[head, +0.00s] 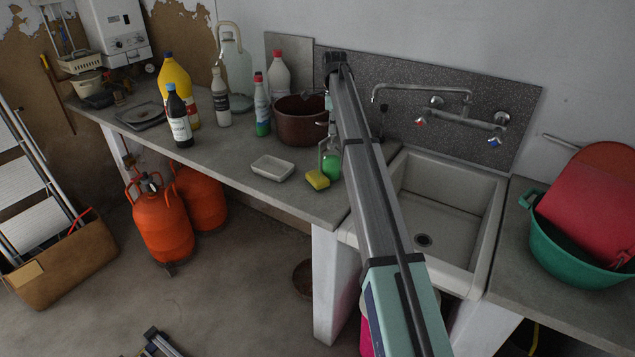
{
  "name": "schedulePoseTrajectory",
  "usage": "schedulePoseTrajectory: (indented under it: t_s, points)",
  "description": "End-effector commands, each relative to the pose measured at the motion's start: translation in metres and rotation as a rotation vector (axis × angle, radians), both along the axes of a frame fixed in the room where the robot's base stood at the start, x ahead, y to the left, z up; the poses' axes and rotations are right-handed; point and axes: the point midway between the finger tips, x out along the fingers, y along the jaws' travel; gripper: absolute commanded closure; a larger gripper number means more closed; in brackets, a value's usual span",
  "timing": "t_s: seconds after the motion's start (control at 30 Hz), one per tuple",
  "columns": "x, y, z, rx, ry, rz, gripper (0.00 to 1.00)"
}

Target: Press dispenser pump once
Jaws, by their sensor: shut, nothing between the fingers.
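The dispenser (331,162) is a clear bottle with green liquid on the worktop, just left of my arm and behind the yellow sponge. Its pale pump top shows partly beside the arm. My arm crosses the view from the lower right up to a dark joint above the worktop. My gripper (328,101) is mostly hidden behind the arm; only a small grey part seems to show left of it, above the pump. It is shut and empty. I cannot tell whether it touches the pump.
A brown pot (299,121) stands close behind the dispenser. A yellow sponge (317,179) and white dish (272,168) lie in front. Several bottles stand farther left. The sink (438,215) and wall tap (440,100) are right of my arm; a green basin (575,255) is at far right.

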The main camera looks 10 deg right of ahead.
Motion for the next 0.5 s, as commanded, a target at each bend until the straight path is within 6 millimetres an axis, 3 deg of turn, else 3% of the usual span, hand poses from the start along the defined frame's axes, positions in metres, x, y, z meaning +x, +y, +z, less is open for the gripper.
schedulePoseTrajectory:
  t_s: [0.5]
  points:
    - [-0.0004,0.0000,-0.0111,0.000,0.002,0.000,1.00]
